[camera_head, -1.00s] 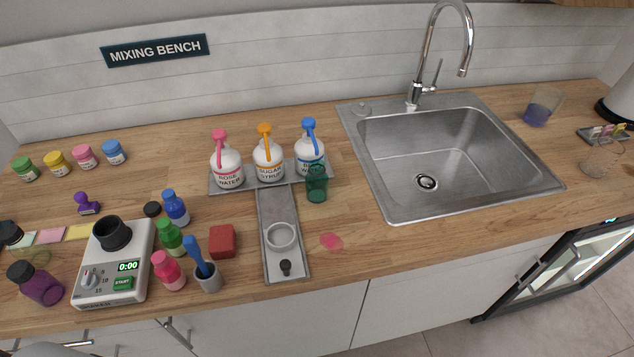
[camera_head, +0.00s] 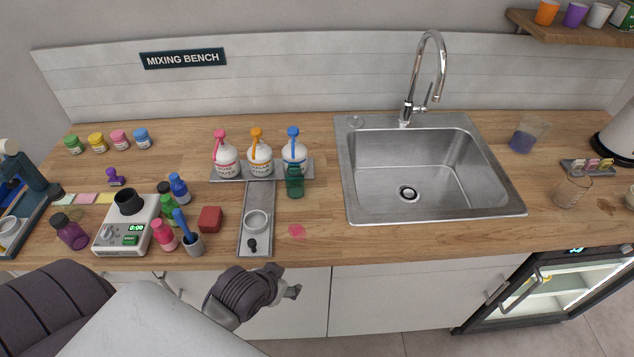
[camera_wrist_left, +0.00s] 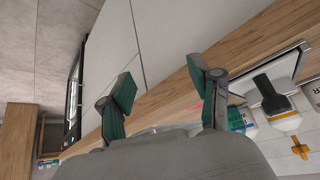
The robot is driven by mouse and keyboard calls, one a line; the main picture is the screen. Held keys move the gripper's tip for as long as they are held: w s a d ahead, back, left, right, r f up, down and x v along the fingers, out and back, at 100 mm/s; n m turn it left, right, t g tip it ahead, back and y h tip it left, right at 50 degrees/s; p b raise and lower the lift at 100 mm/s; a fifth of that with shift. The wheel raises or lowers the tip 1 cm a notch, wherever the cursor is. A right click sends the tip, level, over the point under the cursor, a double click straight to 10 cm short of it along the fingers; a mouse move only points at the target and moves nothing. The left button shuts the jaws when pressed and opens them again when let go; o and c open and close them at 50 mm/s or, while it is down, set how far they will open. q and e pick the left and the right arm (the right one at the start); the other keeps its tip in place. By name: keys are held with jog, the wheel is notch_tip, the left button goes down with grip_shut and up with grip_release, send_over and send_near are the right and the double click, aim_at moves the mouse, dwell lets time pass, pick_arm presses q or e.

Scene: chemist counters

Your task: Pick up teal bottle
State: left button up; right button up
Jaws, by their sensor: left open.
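The teal bottle (camera_head: 295,181) is dark green-teal and see-through. It stands upright on the wooden counter in the head view, just in front of the blue-pump bottle and left of the sink. My left gripper (camera_head: 292,288) is in front of the counter's front edge, below and apart from the bottle. In the left wrist view its two fingers (camera_wrist_left: 160,88) are spread with nothing between them. My right gripper is not in view.
Three pump bottles (camera_head: 259,160) stand behind on a grey tray. A grey stand with a ring (camera_head: 256,222) is left of the teal bottle. A pink patch (camera_head: 297,231) lies in front. The sink (camera_head: 400,190) is to the right; a red block (camera_head: 210,219) is further left.

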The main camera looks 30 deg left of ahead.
pick_arm(q)
jog(key=w+a+r+t, duration=0.2)
jog(key=w+r+t, duration=0.1)
jog(key=w+r, duration=0.25)
jog(key=n+t+y, duration=0.2)
jog(key=t, duration=0.2)
send_near(292, 172)
jog(key=x, duration=0.2)
jog(key=p+x, duration=0.1)
jog(key=x, duration=0.1)
jog(key=a+p+x, duration=0.1)
jog(key=x, duration=0.1)
jog(key=shift+s+d, duration=0.1)
jog(key=shift+s, duration=0.05)
jog(key=shift+w+f, duration=0.2)
jog(key=shift+w, duration=0.15)
jog(key=shift+w+p, duration=0.25)
jog(key=shift+p, duration=0.05)
jog(key=x, duration=0.1)
jog(key=p+x, duration=0.1)
jog(key=x, duration=0.2)
jog(key=shift+w+d, duration=0.15)
jog(key=shift+d, duration=0.1)
jog(key=shift+w+f, duration=0.15)
jog(key=shift+w, duration=0.1)
jog(key=shift+s, duration=0.1)
